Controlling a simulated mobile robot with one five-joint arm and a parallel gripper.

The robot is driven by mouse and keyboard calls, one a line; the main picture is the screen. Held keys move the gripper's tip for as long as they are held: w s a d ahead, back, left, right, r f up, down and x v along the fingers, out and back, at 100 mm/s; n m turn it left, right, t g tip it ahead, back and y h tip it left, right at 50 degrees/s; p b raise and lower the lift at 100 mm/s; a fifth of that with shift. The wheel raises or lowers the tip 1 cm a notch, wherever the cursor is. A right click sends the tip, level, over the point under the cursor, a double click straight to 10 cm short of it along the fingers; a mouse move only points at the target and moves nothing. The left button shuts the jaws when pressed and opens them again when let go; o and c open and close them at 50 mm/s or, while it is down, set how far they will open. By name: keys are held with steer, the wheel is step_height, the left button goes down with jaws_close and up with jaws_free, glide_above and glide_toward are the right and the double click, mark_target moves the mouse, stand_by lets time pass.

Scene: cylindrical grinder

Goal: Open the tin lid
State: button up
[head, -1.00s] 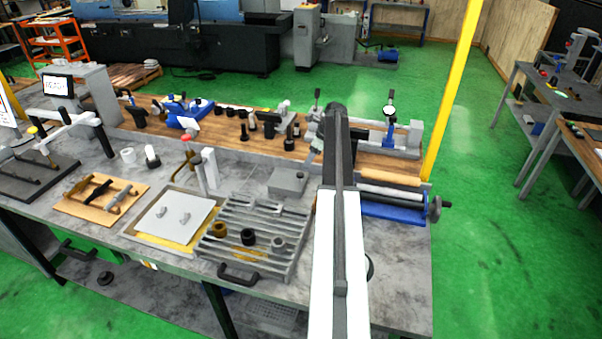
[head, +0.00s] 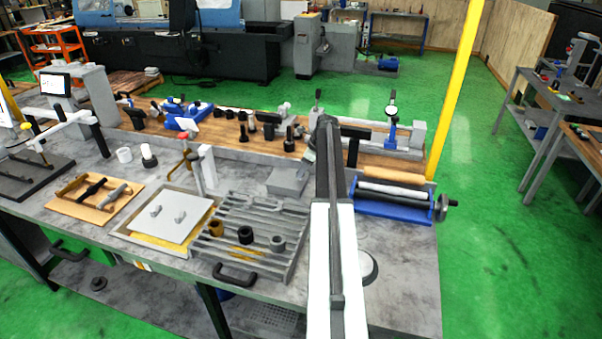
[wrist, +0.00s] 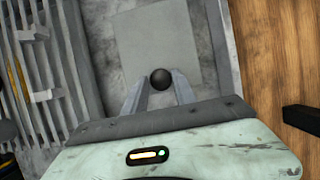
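The tin is a flat grey square box with a plain lid (head: 287,182), standing on the bench left of my arm in the head view. In the wrist view the grey lid (wrist: 160,40) fills the upper middle, with a round black knob (wrist: 160,78) on it. My gripper (wrist: 158,88) is open, with one finger on each side of the knob and small gaps showing. I cannot tell how far the fingertips are above the lid. In the head view my arm's end is near the tin's right side, and the fingertips are hard to make out.
A wooden shelf (head: 240,140) with tools runs behind the tin. A blue roller device (head: 395,205) stands to the right. Bare bench (head: 405,270) lies at the front right.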

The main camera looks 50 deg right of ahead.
jaws_close()
steer(key=shift+a, duration=0.1)
stand_by(1.1)
